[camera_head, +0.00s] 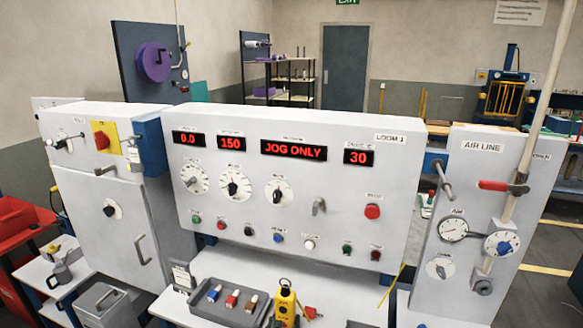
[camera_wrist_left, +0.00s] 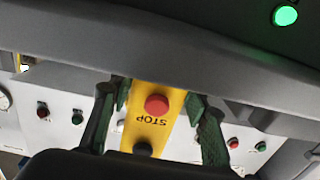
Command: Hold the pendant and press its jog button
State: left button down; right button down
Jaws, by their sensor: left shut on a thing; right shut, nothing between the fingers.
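The yellow pendant (camera_wrist_left: 170,130) shows in the left wrist view, with a red button, a black button and the word STOP upside down. My left gripper (camera_wrist_left: 157,105) is shut on it, with one dark finger on each side. Neither gripper shows in the head view. A yellow thing (camera_head: 286,306) with a dark top stands at the bottom edge there; I cannot tell whether it is the pendant. My right gripper is not identifiable in either view.
The white control panel (camera_head: 340,215) reads JOG ONLY and has dials and a button row. A grey tray (camera_head: 205,309) with small coloured items sits below it. The air line panel (camera_head: 495,180) stands right. A dark grey bar crosses the upper left wrist view.

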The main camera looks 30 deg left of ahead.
pick_arm(q)
jog(key=c, duration=1)
grip_release()
